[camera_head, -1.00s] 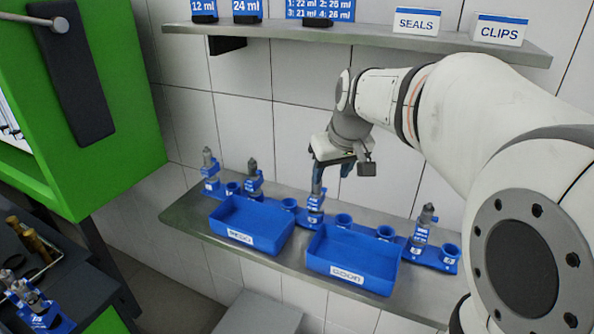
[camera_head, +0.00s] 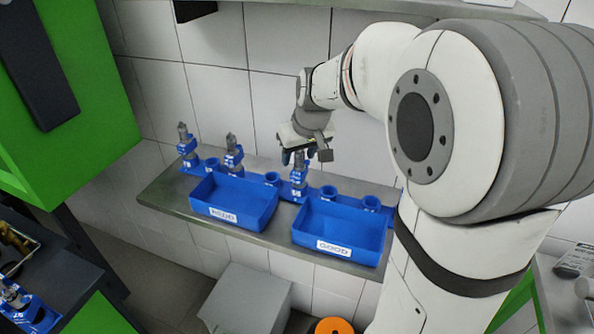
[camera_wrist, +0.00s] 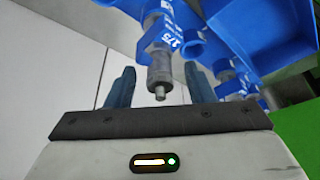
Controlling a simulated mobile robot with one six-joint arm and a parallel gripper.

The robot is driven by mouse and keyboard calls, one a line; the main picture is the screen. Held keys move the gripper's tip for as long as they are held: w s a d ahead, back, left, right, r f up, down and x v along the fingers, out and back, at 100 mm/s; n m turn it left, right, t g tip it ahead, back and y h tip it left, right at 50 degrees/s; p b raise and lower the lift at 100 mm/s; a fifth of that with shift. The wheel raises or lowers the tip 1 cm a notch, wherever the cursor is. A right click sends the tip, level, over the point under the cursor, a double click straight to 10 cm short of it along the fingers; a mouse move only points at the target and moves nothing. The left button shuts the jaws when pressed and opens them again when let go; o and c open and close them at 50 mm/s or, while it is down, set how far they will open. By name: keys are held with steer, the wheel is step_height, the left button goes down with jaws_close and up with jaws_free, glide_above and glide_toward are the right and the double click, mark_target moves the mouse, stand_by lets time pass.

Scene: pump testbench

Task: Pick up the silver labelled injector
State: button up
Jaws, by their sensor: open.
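Several grey, silver-looking injectors stand upright in blue holders on a metal shelf (camera_head: 165,200). In the wrist view my gripper (camera_wrist: 160,88) is open, with one dark blue finger on each side of this injector's grey tip (camera_wrist: 160,75). The fingers look apart from it. Its lower part sits in a blue holder with a white number label (camera_wrist: 176,42). Two other injectors (camera_head: 184,135) (camera_head: 234,148) stand to the left. I cannot tell which one bears a silver label.
Two blue bins, REDO (camera_head: 235,198) and GOOD (camera_head: 345,225), stand at the shelf's front edge. Empty blue cups (camera_head: 328,192) flank the middle injector. A tiled wall is close behind. A green cabinet (camera_head: 75,110) is at left. My arm hides the shelf's right end.

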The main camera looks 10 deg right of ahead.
jaws_close()
stand_by(0.4)
